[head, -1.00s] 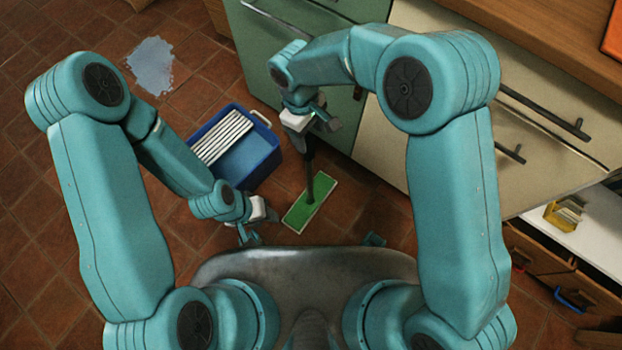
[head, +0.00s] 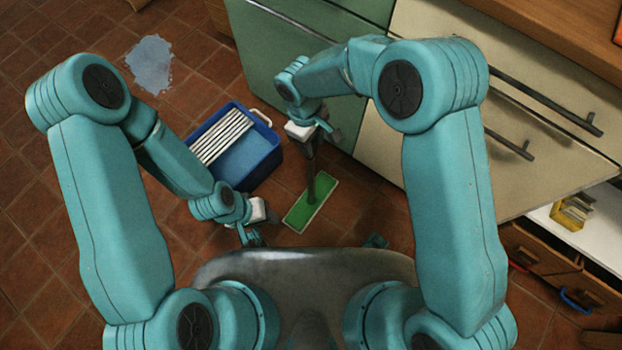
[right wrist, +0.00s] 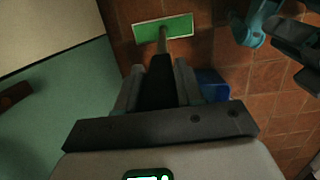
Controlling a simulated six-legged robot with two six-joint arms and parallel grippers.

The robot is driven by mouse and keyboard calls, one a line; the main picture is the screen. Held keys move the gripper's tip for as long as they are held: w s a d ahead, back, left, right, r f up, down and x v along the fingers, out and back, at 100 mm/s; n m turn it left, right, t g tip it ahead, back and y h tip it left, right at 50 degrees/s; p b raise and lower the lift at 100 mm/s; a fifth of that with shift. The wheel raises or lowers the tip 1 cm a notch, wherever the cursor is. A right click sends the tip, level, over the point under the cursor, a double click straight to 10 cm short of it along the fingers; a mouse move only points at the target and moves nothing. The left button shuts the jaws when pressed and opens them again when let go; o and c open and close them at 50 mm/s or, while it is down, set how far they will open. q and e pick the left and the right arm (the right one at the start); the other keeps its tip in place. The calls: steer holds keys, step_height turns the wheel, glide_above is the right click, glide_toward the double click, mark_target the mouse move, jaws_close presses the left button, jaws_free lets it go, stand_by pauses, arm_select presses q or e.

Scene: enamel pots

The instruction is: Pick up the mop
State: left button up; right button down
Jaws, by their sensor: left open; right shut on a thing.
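The mop has a flat green head with a pale rim (head: 312,205) that appears flat on or just above the tiled floor; I cannot tell which. Its dark handle rises into my right gripper (head: 312,142), which is shut on it. In the right wrist view the mop head (right wrist: 162,28) lies beyond the fingers, and the dark handle grip (right wrist: 160,85) sits between them. My left gripper (head: 258,225) is open and empty, low beside the blue bucket and left of the mop head. The top of the handle is hidden by my right gripper.
A blue bucket (head: 273,160) with a white slatted wringer (head: 222,138) stands left of the mop. A puddle (head: 150,64) lies on the floor at the upper left. Green (head: 285,45) and cream (head: 470,110) cabinet fronts with dark bar handles stand close at the right.

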steer(key=shift+r, duration=0.1)
step_height(320, 180, up, 20)
steer(key=p, duration=0.5)
steer(key=shift+p, duration=0.35)
steer(key=shift+d, duration=0.1)
